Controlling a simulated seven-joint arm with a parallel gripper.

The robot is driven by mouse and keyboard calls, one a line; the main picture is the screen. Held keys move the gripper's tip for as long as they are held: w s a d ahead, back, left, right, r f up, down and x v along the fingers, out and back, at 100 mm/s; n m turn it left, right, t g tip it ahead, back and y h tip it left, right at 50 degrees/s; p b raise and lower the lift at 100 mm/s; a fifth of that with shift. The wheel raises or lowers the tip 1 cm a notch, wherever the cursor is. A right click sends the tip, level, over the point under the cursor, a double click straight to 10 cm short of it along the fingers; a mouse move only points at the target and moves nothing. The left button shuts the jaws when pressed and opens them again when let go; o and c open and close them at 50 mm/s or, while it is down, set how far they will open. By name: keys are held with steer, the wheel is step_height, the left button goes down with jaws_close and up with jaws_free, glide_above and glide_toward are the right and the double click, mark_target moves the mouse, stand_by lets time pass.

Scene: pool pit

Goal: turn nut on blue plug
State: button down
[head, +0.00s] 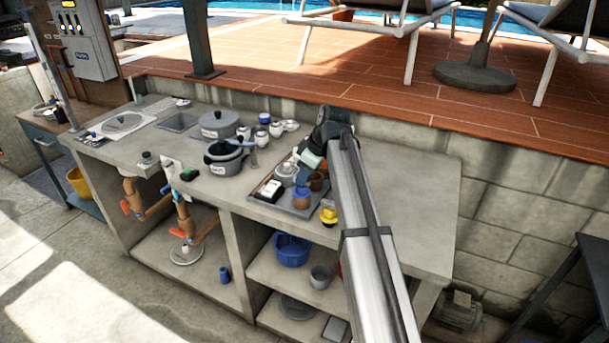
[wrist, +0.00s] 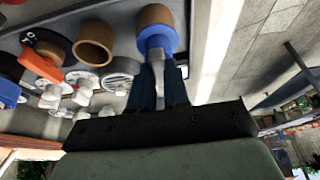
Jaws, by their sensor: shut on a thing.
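The blue plug (wrist: 156,38) shows at the top centre of the wrist view, with a brown cylindrical piece (wrist: 157,15) at its far end, which may be the nut. In the head view the blue plug (head: 302,191) is at the tray's right part, with brown below it. My gripper (wrist: 160,72) has its dark fingers close together, with a narrow pale grey part between them that runs up to the blue plug; it appears shut on the plug. In the head view my gripper (head: 305,179) is above the tray, and its fingertips are hard to make out.
A grey tray (head: 269,202) on the counter holds several small parts. A hollow brown ring (wrist: 93,42) and an orange-handled part (wrist: 41,64) lie beside the plug. A yellow part (head: 328,216) is near the counter's front edge. The counter right of my arm (head: 400,210) is clear.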

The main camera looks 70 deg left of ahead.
steer(key=shift+m, duration=0.3)
steer(key=m, duration=0.1)
steer(key=m+t, duration=0.1)
steer(key=m, duration=0.1)
steer(key=m+t+y, duration=0.1)
steer(key=m, duration=0.1)
steer(key=shift+s+d, duration=0.15)
steer(key=shift+s, duration=0.1)
steer(key=m+t, duration=0.1)
steer(key=m, duration=0.1)
steer(key=m+t, duration=0.1)
steer(key=m, duration=0.2)
steer(key=shift+s+m, duration=0.2)
steer(key=shift+m, duration=0.1)
stand_by(0.3)
steer(key=c, duration=1.1)
jaws_free()
steer(key=v, duration=1.3)
steer(key=shift+s+d+r, duration=0.1)
steer(key=shift+d+r, duration=0.1)
steer(key=shift+r, duration=0.15)
